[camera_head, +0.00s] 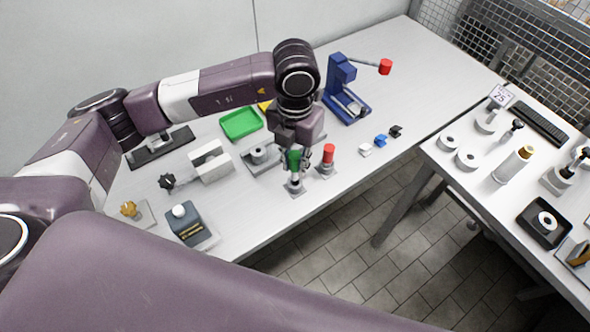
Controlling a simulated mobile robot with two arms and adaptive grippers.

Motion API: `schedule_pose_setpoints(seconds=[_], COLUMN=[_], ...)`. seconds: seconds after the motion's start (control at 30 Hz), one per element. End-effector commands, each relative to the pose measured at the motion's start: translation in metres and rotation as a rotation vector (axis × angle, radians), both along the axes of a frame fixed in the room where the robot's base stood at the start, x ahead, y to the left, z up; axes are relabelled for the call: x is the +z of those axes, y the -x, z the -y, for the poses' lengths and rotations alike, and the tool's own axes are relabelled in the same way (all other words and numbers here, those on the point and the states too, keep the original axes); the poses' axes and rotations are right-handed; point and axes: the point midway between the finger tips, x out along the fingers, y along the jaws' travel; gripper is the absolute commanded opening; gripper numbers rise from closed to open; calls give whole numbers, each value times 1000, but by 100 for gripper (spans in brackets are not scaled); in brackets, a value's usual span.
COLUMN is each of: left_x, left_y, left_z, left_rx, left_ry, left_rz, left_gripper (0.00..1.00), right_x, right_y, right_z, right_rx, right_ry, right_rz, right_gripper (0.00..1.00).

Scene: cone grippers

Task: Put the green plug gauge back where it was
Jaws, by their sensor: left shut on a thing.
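My left gripper (300,161) points down over the front part of the left table and is shut on the green plug gauge (292,159). The fingers hide part of the gauge. A small grey stand (295,188) is directly below it. I cannot tell whether the gauge touches the stand. A red plug gauge (328,152) stands upright in a similar grey stand (326,171) just to the right. My right gripper is not in view.
A grey fixture (256,156) is close left of the gripper. A green tray (240,123) and a blue press (343,88) with a red-knobbed lever stand behind. Small white, blue and black blocks (380,140) lie to the right. A second table (480,177) holds several parts.

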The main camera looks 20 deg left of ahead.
Motion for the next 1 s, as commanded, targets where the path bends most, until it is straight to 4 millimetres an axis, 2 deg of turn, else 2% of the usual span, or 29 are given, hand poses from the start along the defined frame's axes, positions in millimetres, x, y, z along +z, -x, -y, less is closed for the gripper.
schedule_pose_setpoints(seconds=[0.33,0.77,0.8,0.9,1.0], left_x=[-42,-50,-48,-48,-48], left_y=[1,0,0,0,0], left_z=[0,0,0,0,0], left_rx=[0,0,0,0,0], left_ry=[0,0,0,0,0], left_rz=[-2,1,1,0,0], left_gripper=[0,0,23,34,36], right_x=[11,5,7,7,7], right_y=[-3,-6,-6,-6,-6], right_z=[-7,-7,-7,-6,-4], right_rx=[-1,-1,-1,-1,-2], right_ry=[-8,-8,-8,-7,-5], right_rz=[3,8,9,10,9], right_gripper=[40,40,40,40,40])
